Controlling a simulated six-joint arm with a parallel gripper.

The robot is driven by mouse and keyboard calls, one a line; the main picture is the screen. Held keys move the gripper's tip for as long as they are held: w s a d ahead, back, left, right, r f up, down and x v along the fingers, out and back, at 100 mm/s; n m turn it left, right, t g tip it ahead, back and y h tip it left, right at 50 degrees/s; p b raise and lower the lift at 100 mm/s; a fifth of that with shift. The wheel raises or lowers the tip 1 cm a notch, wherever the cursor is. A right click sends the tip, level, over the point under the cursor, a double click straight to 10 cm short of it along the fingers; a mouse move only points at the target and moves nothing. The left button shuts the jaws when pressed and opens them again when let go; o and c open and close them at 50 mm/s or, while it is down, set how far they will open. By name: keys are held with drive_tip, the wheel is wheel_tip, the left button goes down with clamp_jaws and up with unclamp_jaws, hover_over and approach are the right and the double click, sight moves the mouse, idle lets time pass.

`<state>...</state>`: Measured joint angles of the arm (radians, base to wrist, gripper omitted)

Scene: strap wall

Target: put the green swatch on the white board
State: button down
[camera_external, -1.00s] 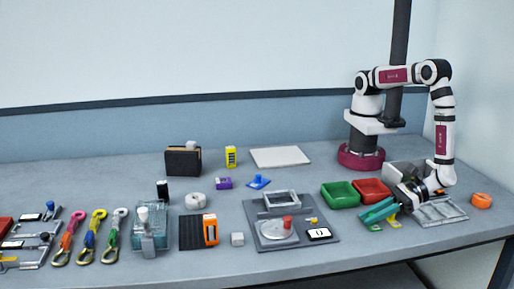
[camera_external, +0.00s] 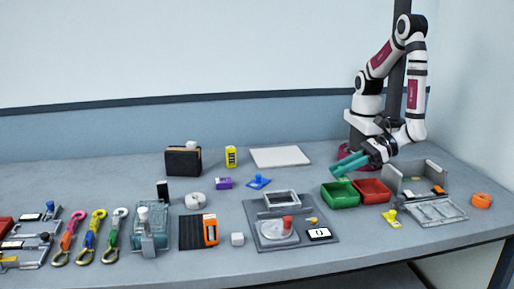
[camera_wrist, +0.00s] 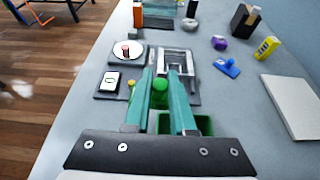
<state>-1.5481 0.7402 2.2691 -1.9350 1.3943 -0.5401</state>
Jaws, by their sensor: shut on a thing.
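My gripper (camera_external: 340,168), with teal fingers, is raised over the green bin in the external view. In the wrist view my gripper (camera_wrist: 161,72) is shut on the green swatch (camera_wrist: 160,97), which shows as a bright green piece with a round knob between the fingers. The swatch is mostly hidden by the fingers in the external view. The white board (camera_external: 280,156) lies flat at the back of the table, left of my gripper and apart from it. It also shows at the right edge of the wrist view (camera_wrist: 296,103).
The green bin (camera_external: 340,203) and red bin (camera_external: 373,199) stand below my gripper. A grey open box (camera_external: 405,174) and a yellow tag (camera_external: 391,218) are to their right. A blue stamp-like piece (camera_external: 258,182) lies in front of the board. The board's top is clear.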

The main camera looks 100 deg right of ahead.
drive_tip(key=shift+w+d+r, duration=0.3)
drive_tip(key=shift+d, duration=0.15)
drive_tip(key=shift+w+d, duration=0.3)
drive_tip(key=w+d+m+g+h, duration=0.2)
drive_tip(key=w+d+m+h, duration=0.45)
drive_tip(key=d, duration=0.45)
drive_tip(key=m+g+h, duration=0.7)
drive_tip(key=m+g, duration=0.5)
hover_over(279, 155)
drive_tip(key=shift+n, duration=0.25)
wheel_tip(279, 155, down, 4)
drive_tip(key=shift+a+f, duration=0.1)
drive_tip(key=shift+a, duration=0.05)
wheel_tip(279, 155, down, 5)
drive_tip(key=shift+f, duration=0.3)
